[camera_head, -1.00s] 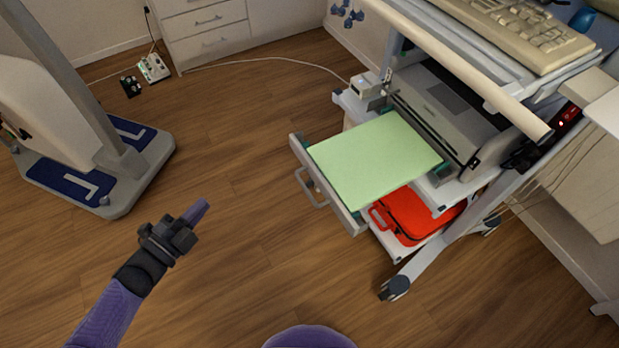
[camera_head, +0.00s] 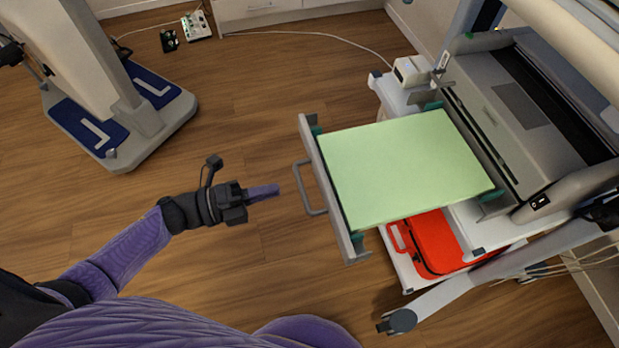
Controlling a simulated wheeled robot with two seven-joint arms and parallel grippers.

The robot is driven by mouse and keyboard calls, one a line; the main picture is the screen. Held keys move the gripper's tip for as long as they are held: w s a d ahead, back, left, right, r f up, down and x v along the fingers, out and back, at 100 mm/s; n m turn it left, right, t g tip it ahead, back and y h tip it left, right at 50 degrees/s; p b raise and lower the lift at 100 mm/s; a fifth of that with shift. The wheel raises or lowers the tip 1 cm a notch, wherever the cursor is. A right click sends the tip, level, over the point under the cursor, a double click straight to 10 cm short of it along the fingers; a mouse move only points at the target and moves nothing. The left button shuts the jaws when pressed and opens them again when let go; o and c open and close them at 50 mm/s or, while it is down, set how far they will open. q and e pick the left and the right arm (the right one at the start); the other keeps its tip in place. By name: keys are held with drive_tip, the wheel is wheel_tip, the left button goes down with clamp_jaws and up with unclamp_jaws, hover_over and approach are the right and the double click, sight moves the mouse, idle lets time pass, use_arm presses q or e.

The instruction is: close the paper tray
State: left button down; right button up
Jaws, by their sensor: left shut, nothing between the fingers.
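The paper tray (camera_head: 329,187) is pulled out to the left from the cart, below and in front of the grey printer (camera_head: 518,105). A flat pale green sheet or stack (camera_head: 400,165) lies in it. The tray's grey front panel carries a loop handle (camera_head: 307,190) on its left side. My left gripper (camera_head: 276,190) is shut and empty, its fingertips pointing right, a short gap to the left of the handle and not touching it. My right gripper is not in view.
A red case (camera_head: 440,243) sits on the cart's lower shelf, under the tray. A cart leg with a caster (camera_head: 398,321) sticks out at the lower right. A scale-like platform (camera_head: 115,120) stands at the left. Wooden floor (camera_head: 250,120) is clear around the gripper.

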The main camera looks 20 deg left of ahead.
sight(320, 179)
use_arm(q)
drive_tip(key=b+x, duration=0.1)
drive_tip(key=x, duration=0.5)
drive_tip(key=shift+d, duration=0.1)
drive_tip(key=shift+w+d, duration=0.35)
drive_tip(key=shift+d, duration=0.05)
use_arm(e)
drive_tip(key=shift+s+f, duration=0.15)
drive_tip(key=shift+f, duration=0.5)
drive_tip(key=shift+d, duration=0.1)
use_arm(q)
drive_tip(key=shift+d, duration=0.1)
